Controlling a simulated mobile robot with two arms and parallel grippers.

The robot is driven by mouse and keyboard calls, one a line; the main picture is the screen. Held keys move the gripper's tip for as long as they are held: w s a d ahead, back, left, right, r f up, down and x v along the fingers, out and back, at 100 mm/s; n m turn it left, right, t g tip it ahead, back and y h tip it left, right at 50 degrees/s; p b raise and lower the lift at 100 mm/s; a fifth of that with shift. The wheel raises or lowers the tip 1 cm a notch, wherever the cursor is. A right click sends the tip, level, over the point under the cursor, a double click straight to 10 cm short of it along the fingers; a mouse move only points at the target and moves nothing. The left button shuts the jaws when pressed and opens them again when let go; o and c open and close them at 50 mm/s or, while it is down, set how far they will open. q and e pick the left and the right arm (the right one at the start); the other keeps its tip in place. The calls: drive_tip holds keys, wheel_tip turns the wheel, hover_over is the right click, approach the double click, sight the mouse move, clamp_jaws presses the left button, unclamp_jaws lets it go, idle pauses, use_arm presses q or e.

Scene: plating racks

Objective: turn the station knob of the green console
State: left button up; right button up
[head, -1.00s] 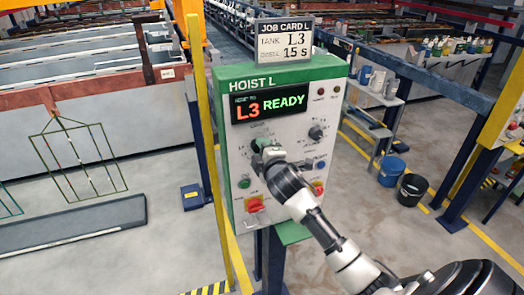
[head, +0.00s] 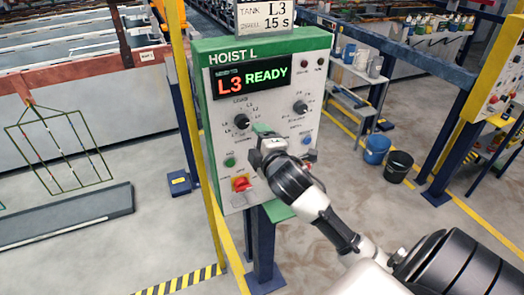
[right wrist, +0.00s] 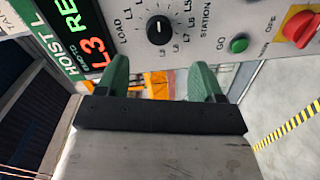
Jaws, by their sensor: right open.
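The green console (head: 209,46), marked HOIST L, stands upright with a grey face. Its display (head: 250,77) reads L3 READY. The station knob (head: 241,121) is a black round knob on the left of the face, in full sight; it also shows in the right wrist view (right wrist: 159,30), ringed by labels from LOAD through L8. I cannot tell exactly which mark it points at. My right gripper (head: 262,130) is just right of and below the knob in the head view. Its green fingers (right wrist: 160,66) are open and empty, apart from the knob. My left gripper is out of view.
A second black knob (head: 300,107), a green GO button (head: 230,162) and a red switch (head: 241,184) share the face. A job card (head: 264,16) above reads L3, 15 s. A yellow post (head: 190,120) stands close left. Buckets (head: 376,149) stand on the floor at right.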

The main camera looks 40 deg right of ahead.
drive_tip(key=shift+v, duration=1.2)
